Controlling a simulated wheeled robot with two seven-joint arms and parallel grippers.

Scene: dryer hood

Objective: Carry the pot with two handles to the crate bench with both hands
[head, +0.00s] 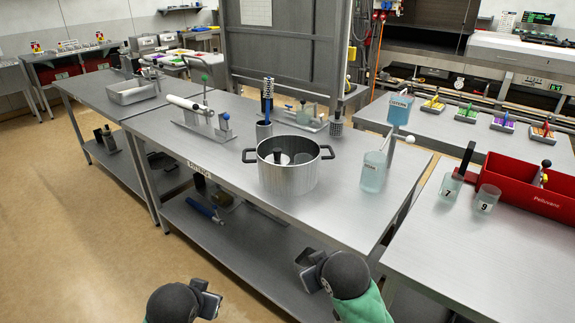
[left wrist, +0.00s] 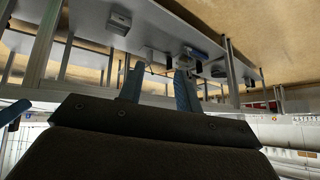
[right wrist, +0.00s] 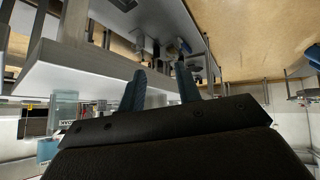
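A steel pot (head: 288,180) with two dark side handles stands upright on the middle metal bench (head: 225,165), near its front edge. Small dark and pale items show inside the pot. A red crate (head: 510,182) sits on the right-hand bench (head: 475,260). My left gripper (head: 210,300) is low in front of the middle bench, apart from the pot. My right gripper (head: 308,268) is below and in front of the pot, also apart from it. In the left wrist view (left wrist: 158,85) and right wrist view (right wrist: 162,88) the fingers are spread with nothing between them.
Numbered beakers (head: 450,187) stand left of the crate. A gap separates the two benches. The right bench's front is bare. A lower shelf (head: 235,235) holds tools.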

